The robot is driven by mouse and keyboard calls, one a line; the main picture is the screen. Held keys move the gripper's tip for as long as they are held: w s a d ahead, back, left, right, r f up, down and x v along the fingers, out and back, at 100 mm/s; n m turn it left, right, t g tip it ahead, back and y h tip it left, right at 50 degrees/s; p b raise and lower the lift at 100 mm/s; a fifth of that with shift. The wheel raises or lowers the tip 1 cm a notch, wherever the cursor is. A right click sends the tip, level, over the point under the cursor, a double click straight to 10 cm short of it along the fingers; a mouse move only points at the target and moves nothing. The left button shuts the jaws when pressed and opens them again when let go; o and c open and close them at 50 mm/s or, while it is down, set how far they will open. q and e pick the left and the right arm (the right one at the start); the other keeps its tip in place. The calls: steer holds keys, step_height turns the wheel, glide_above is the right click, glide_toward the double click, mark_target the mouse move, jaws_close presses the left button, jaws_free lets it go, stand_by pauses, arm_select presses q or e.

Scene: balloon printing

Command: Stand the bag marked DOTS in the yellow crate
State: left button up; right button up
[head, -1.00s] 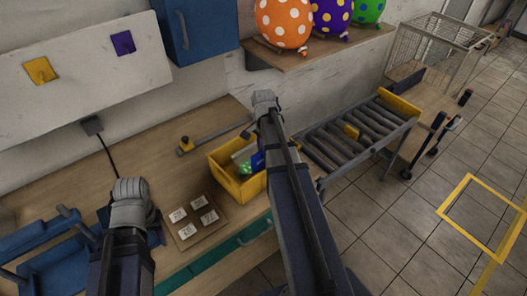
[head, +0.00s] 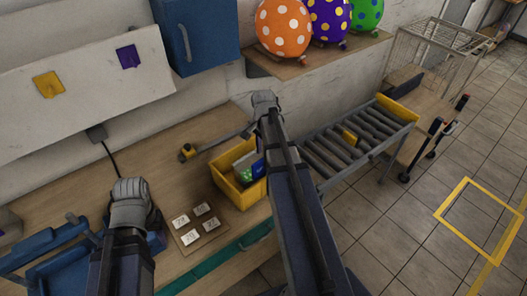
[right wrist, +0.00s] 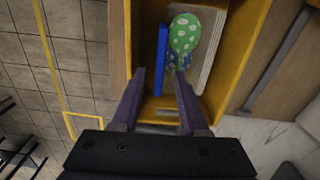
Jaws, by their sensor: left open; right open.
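The yellow crate (head: 228,191) stands on the wooden bench, beside the roller conveyor. It also shows in the right wrist view (right wrist: 242,55). Inside it are a blue flat item (right wrist: 162,60) seen edge-on and a pale flat item (right wrist: 211,50). Between them shows a green shape with white dots (right wrist: 184,36), above a blue dotted one. I cannot read the word DOTS on anything, so I cannot tell which is that bag. My right gripper (right wrist: 160,85) is open above the crate, with no item clearly gripped. My left gripper (head: 130,205) is over the bench; its fingertips are hidden.
A board with several white cards (head: 187,238) lies in front of the crate. A yellow-ended tool (head: 187,152) lies behind it. The roller conveyor (head: 350,150) is to the right. Dotted balloons (head: 284,27) sit on the shelf above. A blue rack (head: 45,250) is at the left.

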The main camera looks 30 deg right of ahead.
step_height(320, 180, up, 8)
steer(key=p, duration=0.6)
steer(key=shift+p, duration=0.4)
steer(key=shift+f, duration=0.1)
steer(key=s+a+n, duration=0.4)
steer(key=a+n, duration=0.2)
steer(key=a, duration=0.4)
steer(key=s+a+n, duration=0.4)
steer(key=a+n, duration=0.3)
steer(key=a, duration=0.4)
steer(key=s+a+n+h, duration=0.1)
steer(key=s+a+n, duration=0.3)
steer(key=a+n, duration=0.3)
steer(key=a, duration=0.3)
steer(key=shift+s+a, duration=0.15)
steer(key=shift+a, duration=0.2)
